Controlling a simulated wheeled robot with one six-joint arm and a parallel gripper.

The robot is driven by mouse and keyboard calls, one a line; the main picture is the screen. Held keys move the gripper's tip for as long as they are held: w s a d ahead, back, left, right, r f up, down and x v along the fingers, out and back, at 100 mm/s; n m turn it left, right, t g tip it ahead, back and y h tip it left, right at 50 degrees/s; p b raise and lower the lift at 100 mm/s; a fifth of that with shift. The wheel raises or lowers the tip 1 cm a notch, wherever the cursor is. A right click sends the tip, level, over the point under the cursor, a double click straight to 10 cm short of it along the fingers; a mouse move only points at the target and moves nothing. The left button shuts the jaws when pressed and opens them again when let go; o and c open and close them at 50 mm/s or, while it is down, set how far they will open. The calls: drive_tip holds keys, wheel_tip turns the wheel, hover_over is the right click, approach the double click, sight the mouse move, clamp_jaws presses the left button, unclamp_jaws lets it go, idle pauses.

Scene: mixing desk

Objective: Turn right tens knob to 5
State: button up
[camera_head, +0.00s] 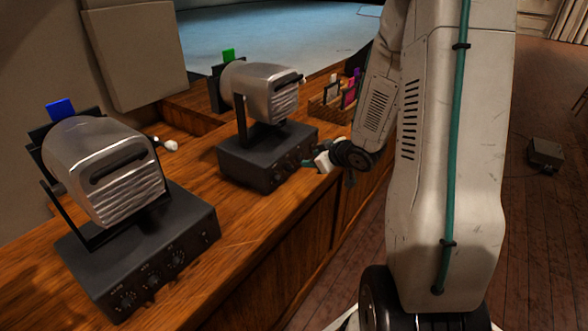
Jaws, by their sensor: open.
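The right lamp (262,90) is a silver housing on a dark box base (245,160) on the wooden desk, with a green slide (229,55) at its back. A row of small knobs (278,178) runs along the front face of its base; their settings are too small to read. My gripper (313,163) is open at the right end of that row, close to the front face. I cannot tell whether it touches a knob. My gripper and wrist partly cover the rightmost part of the panel.
The left lamp (105,165) stands nearer on the desk, with a blue slide (60,108) and its own knobs (150,278). A wooden rack (322,112) with coloured slides is behind my wrist. Bare desk (225,235) lies between the lamps. A small box (545,154) sits on the floor at right.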

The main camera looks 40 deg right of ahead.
sight(292, 169)
drive_tip(key=w+a+f+y, duration=0.1)
drive_tip(key=w+f, duration=0.1)
drive_tip(key=w+f+t+y, duration=0.1)
drive_tip(key=f, duration=0.1)
drive_tip(key=w+a+f+y, duration=0.1)
drive_tip(key=w+f, duration=0.1)
drive_tip(key=shift+w+a+f+t, duration=0.2)
drive_tip(key=shift+w+a+t, duration=0.1)
drive_tip(key=shift+w, duration=0.05)
clamp_jaws()
